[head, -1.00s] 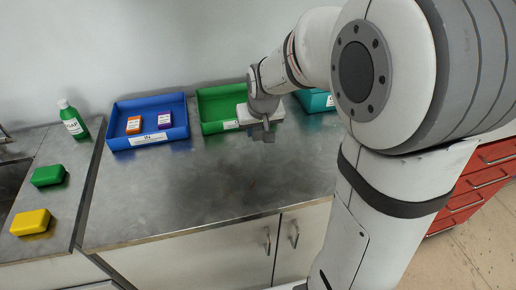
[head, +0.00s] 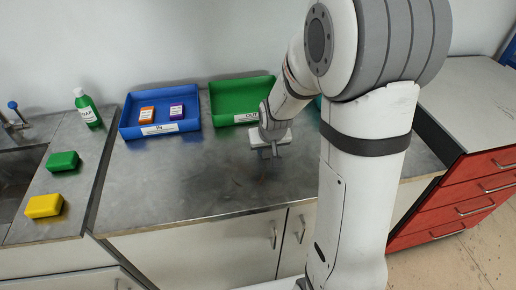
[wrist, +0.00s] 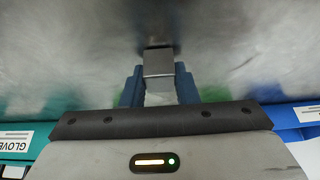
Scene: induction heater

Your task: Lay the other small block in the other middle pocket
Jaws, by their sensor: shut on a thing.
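My gripper (head: 270,153) hangs over the steel counter, in front of the green bin. In the wrist view my gripper (wrist: 159,75) has its two blue fingers shut on a small grey metal block (wrist: 158,62). The block sits between the fingertips, with bare metal counter blurred behind it. In the head view the block is too small to tell from the fingers. No second small block and no middle pocket can be made out in either view.
A green bottle (head: 88,110), green block (head: 63,161) and yellow block (head: 44,206) are at left. The counter front (head: 190,185) is clear.

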